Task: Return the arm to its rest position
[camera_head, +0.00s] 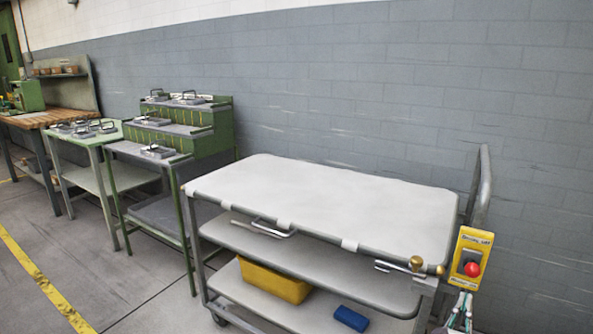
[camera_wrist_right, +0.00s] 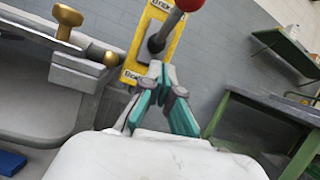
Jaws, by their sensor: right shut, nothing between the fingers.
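The yellow box (camera_wrist_right: 140,48) shows behind the fingertips there; I cannot tell the gap. My left gripper is in neither view.
A cart (camera_head: 330,205) with a bare white top stands close in front. Its lower shelves hold a yellow bin (camera_head: 274,281) and a blue block (camera_head: 351,318). A brass knob (camera_head: 416,263) sits at its right front corner. Green-framed workbenches (camera_head: 190,138) stand left along the wall.

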